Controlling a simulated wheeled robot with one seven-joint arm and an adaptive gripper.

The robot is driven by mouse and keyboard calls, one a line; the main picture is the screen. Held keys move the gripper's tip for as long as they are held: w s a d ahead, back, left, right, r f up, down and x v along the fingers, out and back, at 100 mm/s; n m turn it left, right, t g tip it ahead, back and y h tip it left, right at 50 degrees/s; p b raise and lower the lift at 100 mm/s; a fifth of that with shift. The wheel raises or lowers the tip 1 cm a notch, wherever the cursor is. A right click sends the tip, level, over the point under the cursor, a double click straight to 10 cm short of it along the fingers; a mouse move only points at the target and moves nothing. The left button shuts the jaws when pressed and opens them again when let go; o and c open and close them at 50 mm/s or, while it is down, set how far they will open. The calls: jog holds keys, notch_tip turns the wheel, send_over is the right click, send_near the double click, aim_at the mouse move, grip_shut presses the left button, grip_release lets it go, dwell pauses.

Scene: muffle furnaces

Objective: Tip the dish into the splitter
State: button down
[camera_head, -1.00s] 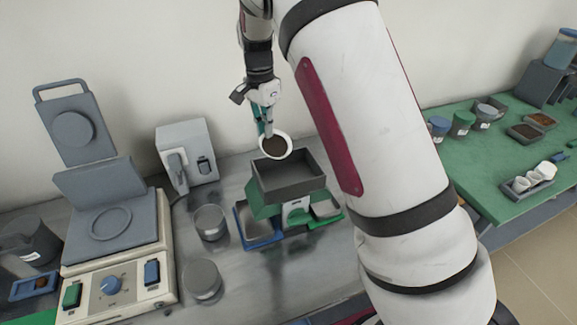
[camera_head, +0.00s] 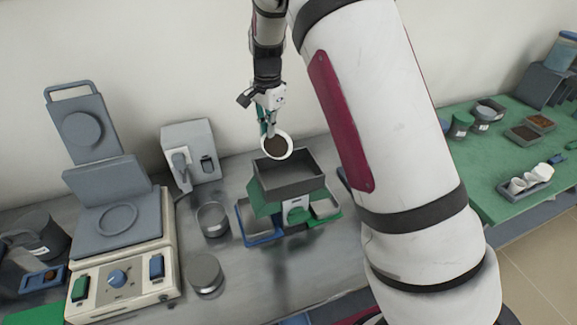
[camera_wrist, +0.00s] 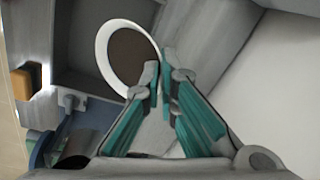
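The dish (camera_head: 277,146) is a white round dish with dark brown material in it. My gripper (camera_head: 268,131) is shut on its rim and holds it above the back of the splitter. The dish looks tilted toward the head camera, with the material still inside. The splitter (camera_head: 262,196) has a grey open hopper on a green body, with a blue-edged pan on its left and a green-edged pan on its right. In the wrist view, the teal gripper fingers (camera_wrist: 160,80) pinch the near rim of the dish (camera_wrist: 107,32), and the grey hopper (camera_wrist: 72,80) lies beyond and below it.
A press-like device with an upright lid (camera_head: 120,225) stands at left. A grey box device (camera_head: 190,150) is behind. Two metal cups, one (camera_head: 212,219) behind the other (camera_head: 205,273), stand left of the splitter. A green mat (camera_head: 500,165) with small containers is at right.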

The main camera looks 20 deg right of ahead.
jog(key=shift+s+d+r+t+y+p, duration=0.1)
jog(key=shift+s+r+t+y+p, duration=0.15)
jog(key=shift+t+p, duration=0.4)
jog(key=shift+s, duration=0.1)
jog(key=shift+s+d+r+t+p, duration=0.15)
jog(key=shift+s+r+t+p, duration=0.15)
jog(key=shift+p, duration=0.3)
jog(key=shift+s+d+r+t+y+p, duration=0.1)
jog(key=shift+s+t+y+p, duration=0.1)
jog(key=shift+t+y+p, duration=0.2)
jog(key=shift+s+d+r+t+p, duration=0.1)
jog(key=shift+s+r+t+p, duration=0.15)
jog(key=shift+t+p, duration=0.25)
jog(key=shift+s+t, duration=0.15)
jog(key=shift+t, duration=0.1)
dwell(0.3)
jog(key=shift+s+d+r+t+y+p, duration=0.25)
jog(key=shift+s+t+y+p, duration=0.3)
jog(key=shift+p, duration=1)
